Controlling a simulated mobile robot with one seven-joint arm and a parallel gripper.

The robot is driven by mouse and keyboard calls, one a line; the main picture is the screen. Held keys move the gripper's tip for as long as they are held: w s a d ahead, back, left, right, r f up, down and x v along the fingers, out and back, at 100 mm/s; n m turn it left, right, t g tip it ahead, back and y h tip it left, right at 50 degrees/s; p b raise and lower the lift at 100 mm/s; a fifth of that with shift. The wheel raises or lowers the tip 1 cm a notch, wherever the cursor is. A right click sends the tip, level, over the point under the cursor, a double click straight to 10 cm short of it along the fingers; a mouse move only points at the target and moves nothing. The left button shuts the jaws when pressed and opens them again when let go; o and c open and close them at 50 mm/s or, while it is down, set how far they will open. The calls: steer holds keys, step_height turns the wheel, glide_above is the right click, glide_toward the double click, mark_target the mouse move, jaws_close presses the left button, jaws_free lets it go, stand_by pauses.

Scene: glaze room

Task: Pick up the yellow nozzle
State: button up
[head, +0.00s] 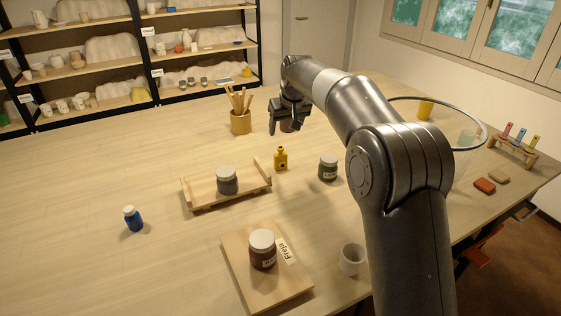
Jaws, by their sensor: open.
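A small rack (513,150) at the far right edge of the table holds thin upright pieces in red, blue and yellow. The yellow one (535,137) stands at its right end and looks like the yellow nozzle, though it is small here. A small yellow bottle (281,160) with a dark top stands upright mid-table. My gripper (288,126) is open, above the back middle of the table, far left of the rack and behind the yellow bottle. A dark brownish object shows partly behind my fingers; I cannot tell what it is.
A large clear round-rimmed vessel (480,122) stands between my arm and the rack. Sponge-like blocks (484,185) lie before the rack. Jars, a wooden tray (203,195), a board (240,276), a white cup (352,260) and a brush pot (240,123) occupy the middle. The left is mostly clear.

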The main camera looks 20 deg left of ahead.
glide_toward(281, 154)
step_height(281, 154, down, 2)
steer(key=x, duration=1)
steer(key=shift+w+a+r, duration=0.1)
steer(key=shift+w+a, duration=0.05)
steer(key=shift+w, duration=0.1)
steer(key=shift+c, duration=0.5)
steer(key=c, duration=1)
steer(key=shift+o, duration=0.2)
steer(key=shift+r, duration=0.15)
